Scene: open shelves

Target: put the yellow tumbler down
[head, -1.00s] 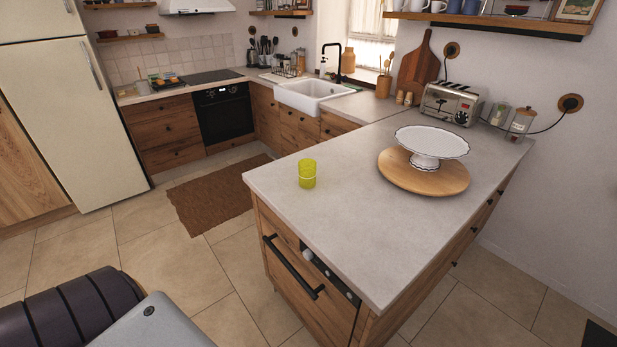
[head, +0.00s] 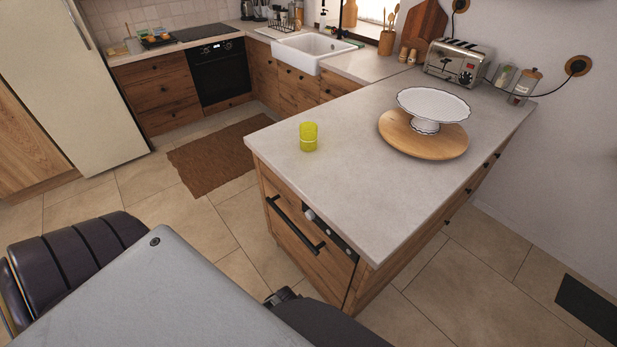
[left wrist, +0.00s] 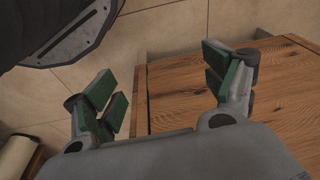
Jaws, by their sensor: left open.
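The yellow tumbler (head: 308,137) stands upright on the grey countertop (head: 345,190), close to its left edge, in the head view. No gripper touches it. My left gripper (left wrist: 168,92) shows in the left wrist view, open, with its green-padded fingers wide apart and nothing between them. Behind its fingers are a wooden cabinet front and tiled floor. The tumbler is not in the left wrist view. My right gripper is in neither view.
A white cake stand (head: 432,108) sits on a round wooden board (head: 455,147) to the right of the tumbler. A toaster (head: 458,63) stands farther back. A black oven handle (head: 293,224) juts from the cabinet front. The near counter is clear.

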